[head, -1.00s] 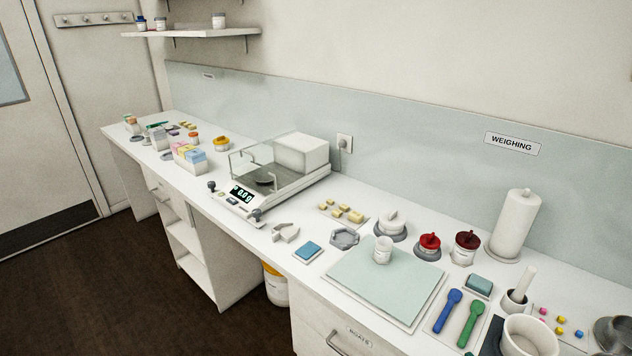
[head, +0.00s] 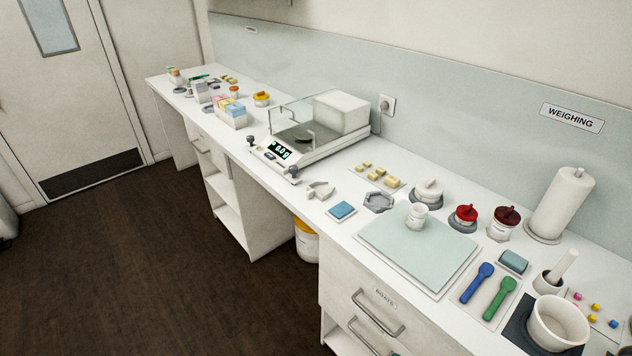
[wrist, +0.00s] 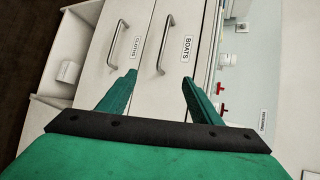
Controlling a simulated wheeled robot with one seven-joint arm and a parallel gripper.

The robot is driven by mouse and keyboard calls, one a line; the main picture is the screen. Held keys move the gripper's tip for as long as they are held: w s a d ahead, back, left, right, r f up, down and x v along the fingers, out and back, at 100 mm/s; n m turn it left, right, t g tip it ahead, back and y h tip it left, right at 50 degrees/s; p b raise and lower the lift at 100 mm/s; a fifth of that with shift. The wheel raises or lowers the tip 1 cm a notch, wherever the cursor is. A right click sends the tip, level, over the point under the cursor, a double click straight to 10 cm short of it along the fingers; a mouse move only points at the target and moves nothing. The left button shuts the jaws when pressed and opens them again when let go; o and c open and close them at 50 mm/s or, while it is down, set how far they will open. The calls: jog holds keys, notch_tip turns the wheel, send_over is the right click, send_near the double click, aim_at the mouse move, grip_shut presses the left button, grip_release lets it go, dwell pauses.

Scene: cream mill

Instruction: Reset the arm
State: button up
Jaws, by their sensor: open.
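My gripper (wrist: 160,80) shows in the wrist view, with its two teal fingers spread apart and nothing between them. It faces the white drawer fronts under the bench, with the drawer labelled BOATS (wrist: 178,40) and the one labelled CLOTHS (wrist: 122,45) beyond the fingers. Both drawers look shut.
The white bench (head: 348,238) carries a balance (head: 310,135), a pale green mat (head: 410,245), a blue scoop (head: 478,283), a green scoop (head: 500,298), lidded jars and a white mortar (head: 558,322). A yellow-lidded bucket (head: 307,242) stands under it.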

jog(key=s+a+r+n+t+y, duration=0.2)
jog(key=s+a+n, duration=1.4)
jog(key=n, duration=0.6)
jog(key=shift+s+a+r+n+y, duration=0.25)
jog(key=shift+s+a+n+y, duration=0.15)
jog(key=shift+s, duration=0.5)
